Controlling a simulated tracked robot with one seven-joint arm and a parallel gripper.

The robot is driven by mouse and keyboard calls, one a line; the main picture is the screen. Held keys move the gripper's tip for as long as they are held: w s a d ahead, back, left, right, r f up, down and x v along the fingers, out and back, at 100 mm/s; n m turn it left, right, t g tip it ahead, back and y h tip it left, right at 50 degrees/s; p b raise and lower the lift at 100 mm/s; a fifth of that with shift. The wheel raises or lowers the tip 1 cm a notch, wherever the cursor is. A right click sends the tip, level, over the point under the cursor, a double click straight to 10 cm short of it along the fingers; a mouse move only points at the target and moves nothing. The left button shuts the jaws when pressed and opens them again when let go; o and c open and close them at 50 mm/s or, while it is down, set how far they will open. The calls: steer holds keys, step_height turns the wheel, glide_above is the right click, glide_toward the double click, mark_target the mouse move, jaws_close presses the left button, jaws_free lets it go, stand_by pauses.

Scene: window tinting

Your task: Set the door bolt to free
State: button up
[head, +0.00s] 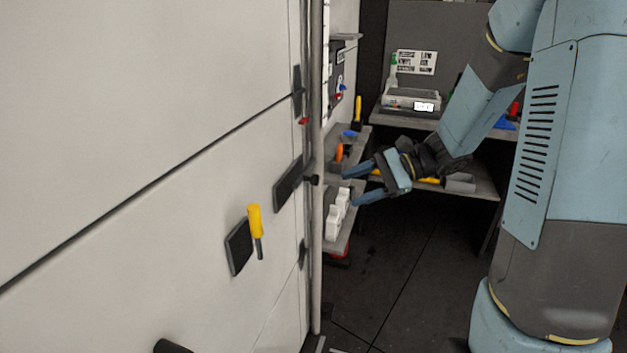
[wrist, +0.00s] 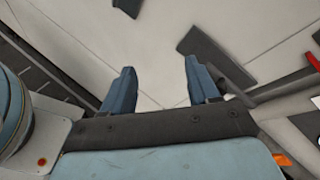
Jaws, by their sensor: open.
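A pale door (head: 150,190) fills the left of the head view. On it a dark plate (head: 238,247) carries a yellow-handled lever (head: 255,222) that hangs nearly upright, grip at the top. Nearer the door's edge is a dark bar (head: 288,185) with a black knob (head: 312,180) at its right end. I cannot tell which of these is the bolt. My gripper (head: 350,187) is open and empty, right of the door edge and apart from both fittings. In the wrist view, my gripper (wrist: 158,64) faces pale panels with a dark plate (wrist: 213,54) beyond its right finger.
Small shelves (head: 338,240) with white bottles and an orange item stand just behind the door edge. A workbench (head: 405,116) with a grey device is at the back. A dark handle (head: 172,346) sticks out low on the door. The dark floor (head: 400,280) is clear.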

mark_target(315, 179)
steer(key=w+d+f+m+t+y, duration=0.4)
steer(key=w+f+m+t, duration=0.3)
steer(key=w, duration=0.4)
steer(key=shift+m+g, duration=0.3)
steer(key=shift+m, duration=0.1)
steer(key=x, duration=0.9)
steer(key=f+x, duration=0.1)
steer(key=x, duration=0.4)
steer(key=shift+c, duration=0.4)
steer(key=shift+w, duration=0.1)
jaws_close()
